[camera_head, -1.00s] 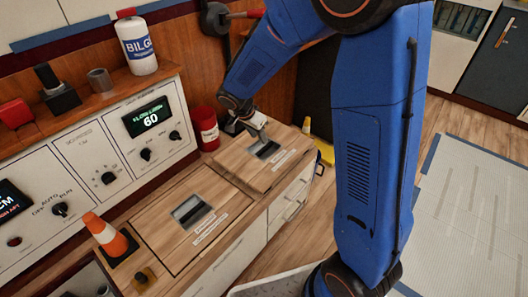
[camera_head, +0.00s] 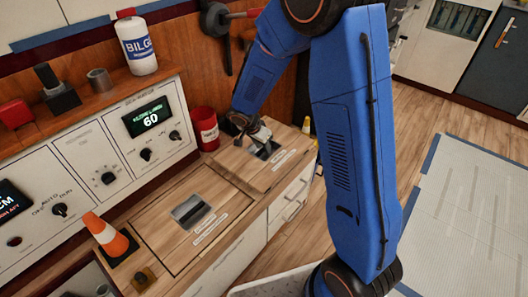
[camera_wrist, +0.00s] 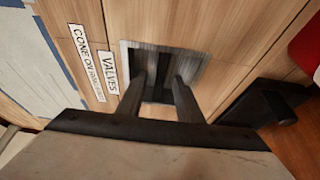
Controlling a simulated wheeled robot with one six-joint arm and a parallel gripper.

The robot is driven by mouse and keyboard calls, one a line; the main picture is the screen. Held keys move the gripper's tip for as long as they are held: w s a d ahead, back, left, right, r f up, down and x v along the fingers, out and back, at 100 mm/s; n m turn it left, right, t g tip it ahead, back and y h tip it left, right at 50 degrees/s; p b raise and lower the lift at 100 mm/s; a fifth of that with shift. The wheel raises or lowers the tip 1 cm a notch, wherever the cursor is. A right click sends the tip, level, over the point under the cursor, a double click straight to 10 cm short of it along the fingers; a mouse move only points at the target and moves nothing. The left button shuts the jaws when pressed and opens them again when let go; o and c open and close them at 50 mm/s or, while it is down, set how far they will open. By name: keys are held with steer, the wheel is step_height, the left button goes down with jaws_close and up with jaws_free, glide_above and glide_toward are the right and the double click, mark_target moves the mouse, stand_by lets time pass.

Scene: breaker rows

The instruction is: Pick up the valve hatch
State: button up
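The valve hatch (camera_head: 236,164) is a flat wooden panel in the bench top, with a metal recessed pull (camera_wrist: 194,66) and a "VALVES" label (camera_wrist: 109,73) in the wrist view. It lies level with the bench, as far as I can see. My gripper (camera_wrist: 171,82) is over the pull, with its two dark fingers apart and pointing into the recess. I see a dark bar-like part between them, but no clear contact. In the head view my gripper (camera_head: 262,143) partly hides the pull.
A second hatch (camera_head: 160,230) with its own pull lies nearer. An orange cone (camera_head: 108,236) stands at its left corner. A red can (camera_head: 205,129) stands just left of the valve hatch. A control panel (camera_head: 115,150) rises at the left. Floor is open at the right.

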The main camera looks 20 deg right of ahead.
steer(key=shift+f, duration=0.2)
stand_by(0.7)
jaws_close()
stand_by(1.3)
